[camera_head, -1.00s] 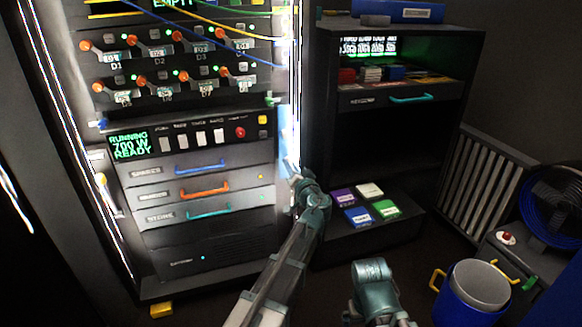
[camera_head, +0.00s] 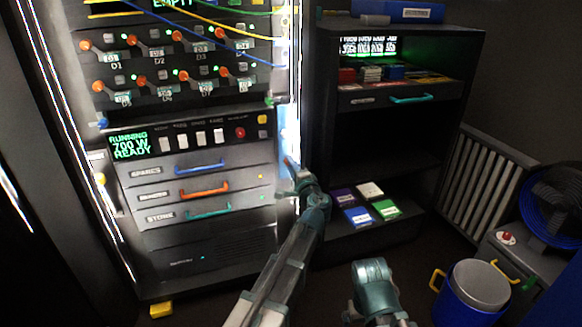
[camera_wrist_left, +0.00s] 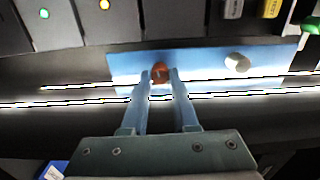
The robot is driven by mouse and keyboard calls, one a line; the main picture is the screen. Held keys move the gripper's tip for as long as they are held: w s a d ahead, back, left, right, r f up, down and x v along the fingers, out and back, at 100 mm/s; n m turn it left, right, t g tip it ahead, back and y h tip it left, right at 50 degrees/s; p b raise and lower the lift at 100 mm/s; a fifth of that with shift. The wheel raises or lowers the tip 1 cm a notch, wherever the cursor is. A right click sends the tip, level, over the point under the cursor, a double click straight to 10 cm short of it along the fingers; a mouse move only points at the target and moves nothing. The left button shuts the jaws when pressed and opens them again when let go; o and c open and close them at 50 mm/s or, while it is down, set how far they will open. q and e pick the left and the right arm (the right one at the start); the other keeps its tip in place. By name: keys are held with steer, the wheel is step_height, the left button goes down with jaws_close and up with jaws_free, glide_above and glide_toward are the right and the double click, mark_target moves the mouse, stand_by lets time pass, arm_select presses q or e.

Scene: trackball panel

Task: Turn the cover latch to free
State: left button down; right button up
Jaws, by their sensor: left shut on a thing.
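My left gripper (camera_head: 290,168) reaches up to the light-blue plate (camera_head: 289,125) on the right edge of the lit rack in the head view. In the left wrist view, the fingers (camera_wrist_left: 159,74) are closed around a small orange-brown piece, which looks like the cover latch (camera_wrist_left: 160,70). It is mounted on the blue plate (camera_wrist_left: 205,69). The fingers hide its sides, so its exact angle is hard to tell. A pale round knob (camera_wrist_left: 238,63) sits on the same plate, to the right of the fingers.
The rack has drawers with blue, orange and teal handles (camera_head: 204,187) left of my gripper. A dark shelf unit (camera_head: 318,130) stands close on the right, with several coloured boxes low down. A blue bucket (camera_head: 462,305) stands at the lower right.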

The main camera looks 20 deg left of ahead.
arm_select(q)
steer(key=shift+w+m, duration=0.1)
steer(key=shift+m, duration=1.4)
steer(key=c, duration=0.7)
jaws_free()
steer(key=v, duration=1.4)
